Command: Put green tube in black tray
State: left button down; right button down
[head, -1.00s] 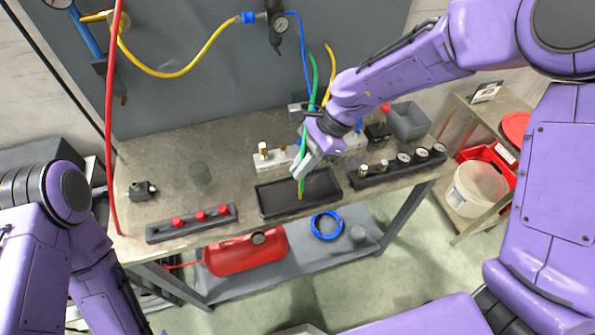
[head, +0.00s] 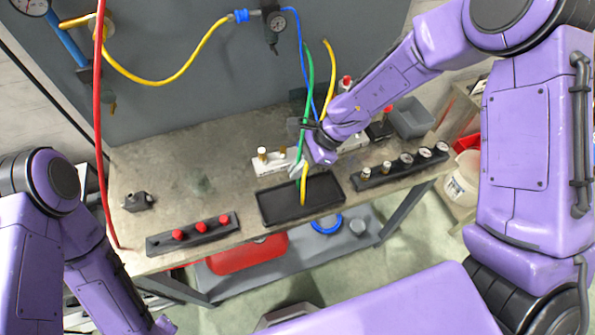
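The green tube (head: 309,90) hangs from above the bench and runs down to my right gripper (head: 298,170). The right gripper points down over the back of the black tray (head: 270,219). Its pale fingers are beside the green tube's lower part; whether they close on it is hard to see. The green tube's lower end is hidden or too small to tell. The yellow tube (head: 331,75) passes behind my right wrist, and a yellow end (head: 304,188) shows below the gripper, over the tray. My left arm is at the lower left; its gripper is not in view.
A block with red knobs (head: 190,235) stands left of the tray, and a gauge block (head: 405,168) stands right. A white valve block (head: 270,164) is behind. A blue tube (head: 303,60) hangs beside the green one. The bench's left part is mostly clear.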

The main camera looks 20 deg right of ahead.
notch_tip(320, 180, down, 2)
jog(key=shift+a, duration=0.1)
jog(key=c, duration=1.3)
grip_release()
jog(key=shift+o, duration=0.2)
jog(key=shift+w, duration=0.15)
jog(key=v, duration=1.2)
jog(key=shift+b, duration=0.45)
jog(key=shift+r, duration=0.15)
